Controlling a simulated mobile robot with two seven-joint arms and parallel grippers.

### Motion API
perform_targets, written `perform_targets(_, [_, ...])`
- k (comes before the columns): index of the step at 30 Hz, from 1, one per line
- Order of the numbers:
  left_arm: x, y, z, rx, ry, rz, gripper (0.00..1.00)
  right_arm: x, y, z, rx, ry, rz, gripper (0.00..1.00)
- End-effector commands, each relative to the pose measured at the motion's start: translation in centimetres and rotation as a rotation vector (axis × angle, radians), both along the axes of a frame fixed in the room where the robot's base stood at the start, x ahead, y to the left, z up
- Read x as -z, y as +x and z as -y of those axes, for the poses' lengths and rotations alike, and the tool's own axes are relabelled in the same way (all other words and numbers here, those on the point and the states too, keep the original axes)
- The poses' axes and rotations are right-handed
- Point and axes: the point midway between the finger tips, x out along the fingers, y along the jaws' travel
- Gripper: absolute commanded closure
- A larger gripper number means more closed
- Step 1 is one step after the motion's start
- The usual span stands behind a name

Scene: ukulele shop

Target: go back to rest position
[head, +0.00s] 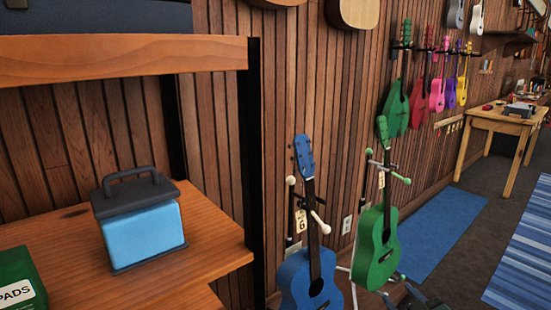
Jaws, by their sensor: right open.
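My right gripper (422,297) shows only in part as a dark shape at the bottom edge of the head view, right of the green ukulele's stand. It is open, and I see nothing held in it. The rest of it is cut off by the frame. My left gripper is not in view.
A blue ukulele (296,277) and a green ukulele (369,255) stand on stands by the slatted wall. A blue case with a dark handle (145,238) sits on a wooden shelf (205,250) at left. A blue mat (440,230) lies on open floor. A table (500,118) stands far right.

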Motion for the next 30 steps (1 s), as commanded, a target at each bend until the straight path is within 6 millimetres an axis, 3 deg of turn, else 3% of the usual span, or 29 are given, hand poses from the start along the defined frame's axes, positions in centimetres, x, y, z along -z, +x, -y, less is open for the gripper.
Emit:
perform_targets(1, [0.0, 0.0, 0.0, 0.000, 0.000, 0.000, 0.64, 1.9, -3.0, -2.6, -0.030, 0.047, -0.038, 0.56])
perform_targets(3, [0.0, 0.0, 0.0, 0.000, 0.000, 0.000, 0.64, 3.4, -6.9, -5.7, -0.062, 0.112, -0.081, 0.56])
perform_targets(6, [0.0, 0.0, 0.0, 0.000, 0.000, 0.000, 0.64, 4.3, -11.8, -9.1, -0.087, 0.199, -0.130, 0.56])
perform_targets(12, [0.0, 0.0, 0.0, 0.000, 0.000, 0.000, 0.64, 4.0, -18.3, -12.5, -0.092, 0.323, -0.193, 0.56])
perform_targets(21, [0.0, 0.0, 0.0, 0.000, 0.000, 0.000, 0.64, 1.9, -24.4, -14.7, -0.057, 0.457, -0.254, 0.56])
perform_targets(23, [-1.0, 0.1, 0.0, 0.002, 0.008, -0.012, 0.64, 0.7, -24.2, -14.7, -0.056, 0.449, -0.263, 0.56])
perform_targets(30, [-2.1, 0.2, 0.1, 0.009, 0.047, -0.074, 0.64, -0.3, -24.0, -14.7, -0.046, 0.409, -0.326, 0.56])
